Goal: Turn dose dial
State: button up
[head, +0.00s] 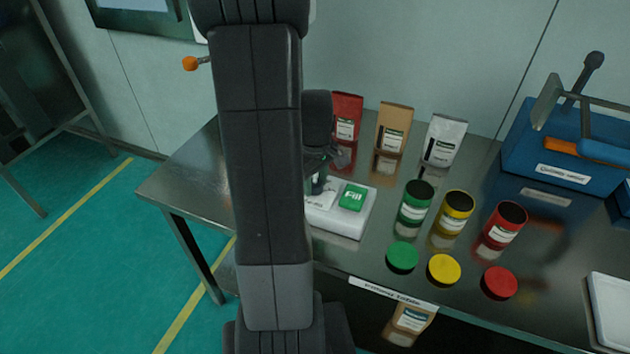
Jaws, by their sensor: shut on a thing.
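My gripper (324,162) is at the back left of the steel table, above a white device (346,222) with a green button marked "Fill" (353,198). A dark upright part, which looks like the dose dial (318,184), stands on the device directly under my gripper. My gripper is shut on it as far as the view shows. My own arm covers the left part of the device and much of the grip, so the dial's marks and its angle are hidden.
Red (346,117), brown (393,130) and white (443,140) bags stand behind. Green (415,201), yellow (456,211) and red (504,224) jars stand to the right, their lids in front. A blue toolbox-like unit (560,150) is at the far right. The table's left end (190,180) is clear.

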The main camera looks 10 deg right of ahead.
aim_at(315, 182)
jog(key=o, duration=1)
notch_tip(315, 182, up, 14)
jog(key=shift+f, duration=0.1)
jog(key=shift+f, duration=0.1)
notch_tip(315, 182, down, 14)
jog(key=shift+r, duration=0.2)
dwell(0.5)
